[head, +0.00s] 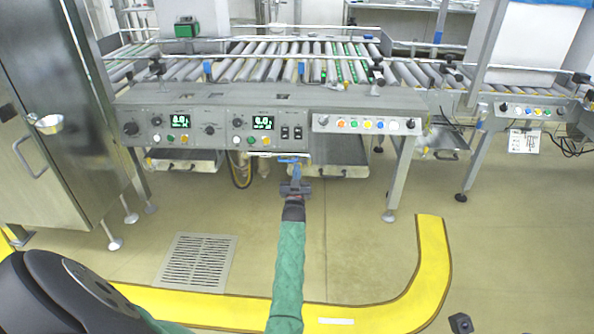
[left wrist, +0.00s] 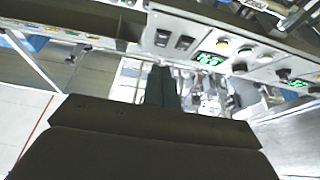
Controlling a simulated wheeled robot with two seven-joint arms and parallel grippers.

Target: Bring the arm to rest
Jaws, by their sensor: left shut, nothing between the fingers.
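My left arm, in a green sleeve, reaches forward in the middle of the head view. Its dark gripper (head: 296,174) is in front of the lower edge of the conveyor's control panel (head: 210,127), with nothing held. In the left wrist view the two dark fingers (left wrist: 161,86) are together and point toward the space under the panel. The switches and green displays of the panel show close by in that view. I cannot tell whether the fingers touch anything. My right gripper does not show.
A roller conveyor (head: 255,68) runs across the back. A steel cabinet (head: 65,120) stands at the left. A floor grate (head: 198,262) and yellow floor marking (head: 433,260) lie below. Open floor shows on both sides of the arm. A conveyor leg (head: 400,175) stands to its right.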

